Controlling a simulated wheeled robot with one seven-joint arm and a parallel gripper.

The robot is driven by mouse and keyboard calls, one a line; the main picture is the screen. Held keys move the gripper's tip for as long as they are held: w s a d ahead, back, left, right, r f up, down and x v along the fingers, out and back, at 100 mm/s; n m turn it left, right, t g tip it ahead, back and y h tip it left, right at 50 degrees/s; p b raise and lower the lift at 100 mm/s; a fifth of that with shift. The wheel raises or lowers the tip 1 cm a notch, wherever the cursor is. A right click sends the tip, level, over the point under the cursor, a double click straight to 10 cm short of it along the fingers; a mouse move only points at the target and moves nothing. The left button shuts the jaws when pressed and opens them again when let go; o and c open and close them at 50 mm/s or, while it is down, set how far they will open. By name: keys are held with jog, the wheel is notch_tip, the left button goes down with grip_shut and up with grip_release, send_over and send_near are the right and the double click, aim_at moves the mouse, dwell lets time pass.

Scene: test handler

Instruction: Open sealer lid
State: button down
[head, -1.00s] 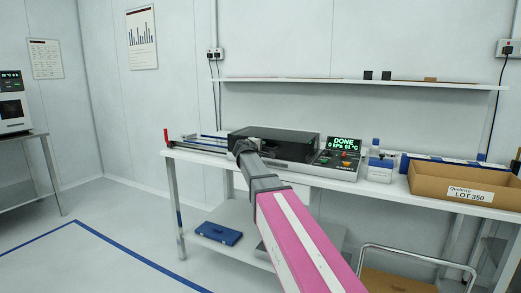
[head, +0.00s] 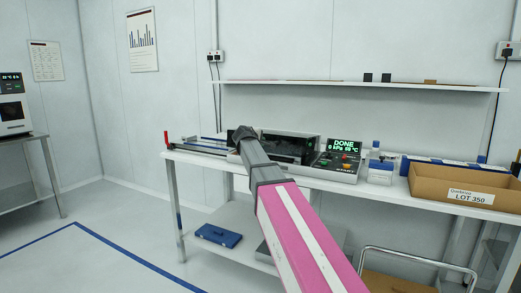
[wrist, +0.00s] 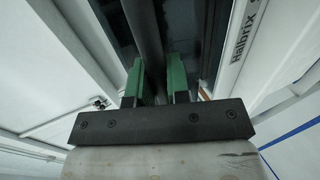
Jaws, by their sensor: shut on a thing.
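The sealer (head: 345,174) stands on the white bench, with a grey body and a control panel whose green screen reads DONE. Its dark lid (head: 290,147) is tilted up, and its dark glossy face shows in the head view. My gripper (head: 243,132) is at the left end of the lid, partly hidden by my own wrist. In the wrist view the green fingers of my gripper (wrist: 157,70) stand on both sides of a dark bar, the lid handle (wrist: 146,30), and are shut on it. The sealer's pale edge with the Halbrix name (wrist: 240,38) shows at the right.
A shelf (head: 350,84) runs along the wall above the bench. A rail with a red end (head: 166,138) lies at the left. A cart handle (head: 420,257) stands in front.

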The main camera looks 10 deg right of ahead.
jog(key=w+d+r+g+y, duration=0.2)
jog(key=w+d+r+g, duration=0.15)
jog(key=r, duration=0.75)
jog(key=w+d+r+g+y, duration=0.2)
jog(key=w+r+g+y, duration=0.15)
jog(key=r, duration=0.65)
jog(key=w+d+r, duration=0.4)
jog(key=w+d, duration=0.2)
jog(key=w, duration=0.3)
jog(key=w+d+r, duration=0.3)
jog(key=w+d, duration=0.4)
jog(key=w, duration=0.2)
jog(key=shift+w+r+g, duration=0.25)
jog(key=shift+r+g, duration=0.05)
jog(key=shift+r, duration=0.05)
jog(key=c, duration=1.1)
grip_release()
